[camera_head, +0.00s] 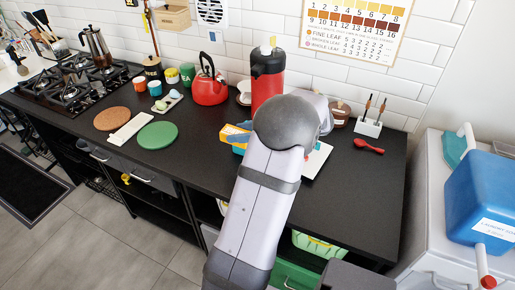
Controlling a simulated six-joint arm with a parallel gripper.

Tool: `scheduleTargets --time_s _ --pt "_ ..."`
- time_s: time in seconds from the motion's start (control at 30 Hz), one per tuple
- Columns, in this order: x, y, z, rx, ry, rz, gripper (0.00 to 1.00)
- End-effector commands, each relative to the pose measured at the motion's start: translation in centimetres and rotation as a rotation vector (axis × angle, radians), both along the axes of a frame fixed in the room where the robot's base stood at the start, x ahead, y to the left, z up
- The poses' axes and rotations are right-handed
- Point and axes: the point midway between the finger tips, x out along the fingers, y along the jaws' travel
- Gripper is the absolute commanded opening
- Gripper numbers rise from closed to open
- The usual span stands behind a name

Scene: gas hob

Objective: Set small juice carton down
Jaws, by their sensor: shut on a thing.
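The small juice carton (235,133) is an orange box that shows just left of my arm's round grey joint, over the black worktop. Its right part is hidden. My gripper (241,138) is mostly covered by my own arm; only small bluish parts show beside the carton, and it is shut on it. I cannot tell whether the carton touches the worktop.
A green round mat (158,135), a white strip (130,127) and a cork mat (112,118) lie to the left. A red kettle (209,90) and a red flask (266,80) stand behind. A red spoon (368,146) lies right. Bare worktop shows between the green mat and the carton.

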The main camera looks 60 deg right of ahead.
Motion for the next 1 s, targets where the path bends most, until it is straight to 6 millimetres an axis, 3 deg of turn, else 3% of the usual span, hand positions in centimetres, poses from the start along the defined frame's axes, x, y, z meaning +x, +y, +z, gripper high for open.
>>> scheduleTargets --time_s 0.2,0.5,0.73,1.0 --pt "-0.7 -5.1 1.6 -0.004 -0.011 0.000 0.10" --pt "-1.8 -10.2 3.2 0.000 -0.007 0.003 0.10" --pt "-2.6 -12.4 3.9 0.003 0.007 0.003 0.10" --pt "-3.1 -13.2 4.2 0.006 0.019 0.001 0.10"
